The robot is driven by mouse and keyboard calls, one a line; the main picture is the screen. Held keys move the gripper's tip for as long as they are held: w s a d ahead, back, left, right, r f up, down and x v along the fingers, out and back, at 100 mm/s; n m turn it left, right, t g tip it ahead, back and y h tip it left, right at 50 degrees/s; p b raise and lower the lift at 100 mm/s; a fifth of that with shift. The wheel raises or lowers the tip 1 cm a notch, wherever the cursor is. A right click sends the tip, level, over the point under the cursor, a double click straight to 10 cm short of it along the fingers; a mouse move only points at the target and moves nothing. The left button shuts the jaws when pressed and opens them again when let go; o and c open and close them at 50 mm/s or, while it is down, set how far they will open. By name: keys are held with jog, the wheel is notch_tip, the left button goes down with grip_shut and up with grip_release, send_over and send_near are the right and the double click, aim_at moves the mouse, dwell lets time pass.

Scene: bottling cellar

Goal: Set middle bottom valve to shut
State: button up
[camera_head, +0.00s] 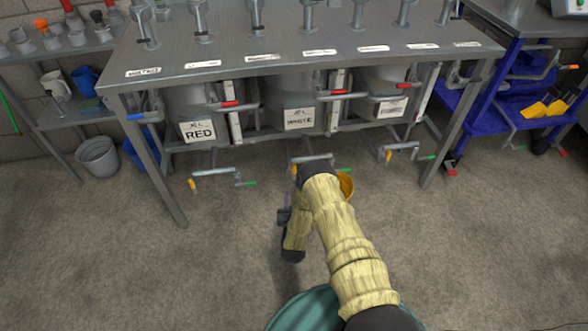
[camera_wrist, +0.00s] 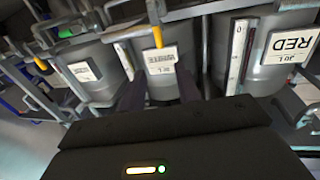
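The middle bottom valve (camera_head: 312,159) sits on a grey pipe low in front of the tank labelled WHITE (camera_head: 299,118). My arm partly covers it, so its handle is hard to make out in the head view. The wrist view is upside down and shows the WHITE tank label (camera_wrist: 161,60). A yellow handle (camera_wrist: 157,36) lies beside this label, apparently on the middle bottom pipe.
The left bottom valve (camera_head: 215,178) and right bottom valve (camera_head: 402,150) flank the middle one. Red-handled upper pipes cross the tanks under the metal bench (camera_head: 230,68). A round orange-yellow object (camera_head: 346,186) shows beside my arm. A grey bucket (camera_head: 98,157) stands left. The front floor is clear.

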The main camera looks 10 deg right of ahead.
jog(key=w+d+b, duration=0.1)
jog(key=w, duration=0.3)
jog(key=w+d+b, duration=0.1)
jog(key=w+b, duration=0.1)
jog(key=w, duration=0.3)
jog(key=w+b, duration=0.2)
jog(key=w, duration=0.3)
jog(key=shift+d+f, duration=0.1)
jog(key=shift+d, duration=0.3)
jog(key=shift+w, duration=0.3)
grip_shut()
